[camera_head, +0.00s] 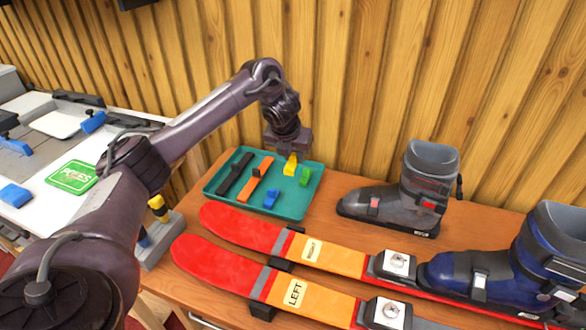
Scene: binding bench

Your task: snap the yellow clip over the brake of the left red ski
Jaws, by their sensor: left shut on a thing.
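My left gripper (290,152) points down over the teal tray (228,204) and is shut on the yellow clip (290,167). I cannot tell whether the clip still touches the tray. The left red ski (215,268), labelled LEFT on its orange part, lies along the front of the bench. Its binding plate (387,312) shows at the bottom edge; its brake cannot be made out. My right gripper is not in view.
The tray also holds a green clip (304,176), a blue clip (270,198), and black (235,173) and orange (257,180) straps. The right ski (240,228) lies behind the left one. A grey boot (372,205) and a blue boot (485,275) stand at right.

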